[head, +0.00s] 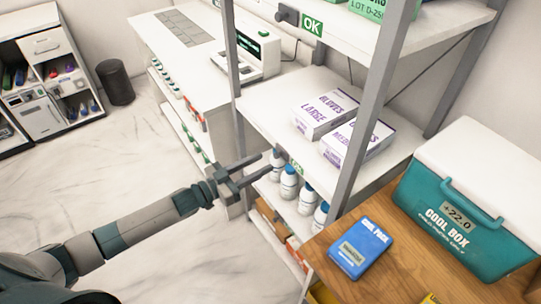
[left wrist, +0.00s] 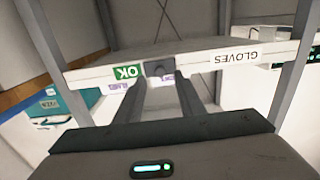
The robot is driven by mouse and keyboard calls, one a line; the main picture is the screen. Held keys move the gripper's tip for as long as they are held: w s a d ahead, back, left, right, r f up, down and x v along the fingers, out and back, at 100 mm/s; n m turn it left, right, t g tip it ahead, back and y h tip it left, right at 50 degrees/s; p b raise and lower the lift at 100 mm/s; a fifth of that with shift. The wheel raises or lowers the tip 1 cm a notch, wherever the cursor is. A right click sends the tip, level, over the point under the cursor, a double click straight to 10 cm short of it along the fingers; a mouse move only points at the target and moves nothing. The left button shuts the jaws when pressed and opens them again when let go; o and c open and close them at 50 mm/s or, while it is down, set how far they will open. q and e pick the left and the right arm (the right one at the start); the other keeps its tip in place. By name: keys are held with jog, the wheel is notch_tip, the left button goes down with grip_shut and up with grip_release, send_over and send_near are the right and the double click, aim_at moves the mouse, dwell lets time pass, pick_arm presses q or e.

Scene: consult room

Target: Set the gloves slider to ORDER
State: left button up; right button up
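The gloves slider is a dark knob (left wrist: 158,68) on the white front edge of the middle shelf. In the left wrist view, which is upside down, it sits between a green OK sign (left wrist: 127,72) and the GLOVES label (left wrist: 237,58). The green sign also shows in the head view (head: 296,167). My left gripper (head: 266,163) is open in front of that edge. In the left wrist view its fingers (left wrist: 160,82) stand apart, with the knob seen between their tips; whether they touch it I cannot tell. My right gripper is out of view.
Gloves boxes (head: 324,108) lie on the middle shelf, with white bottles (head: 289,183) below. Grey posts (head: 367,105) frame the shelves. Another dark slider (head: 287,14) is on the upper shelf. A teal cool box (head: 455,225) and blue cool pack (head: 361,248) rest on wood at right.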

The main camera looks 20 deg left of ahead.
aim_at(275, 157)
pick_arm(q)
jog(key=shift+p+x, duration=0.45)
jog(key=shift+x, duration=1.85)
jog(key=shift+c, duration=0.3)
jog(key=shift+d, duration=0.1)
grip_shut()
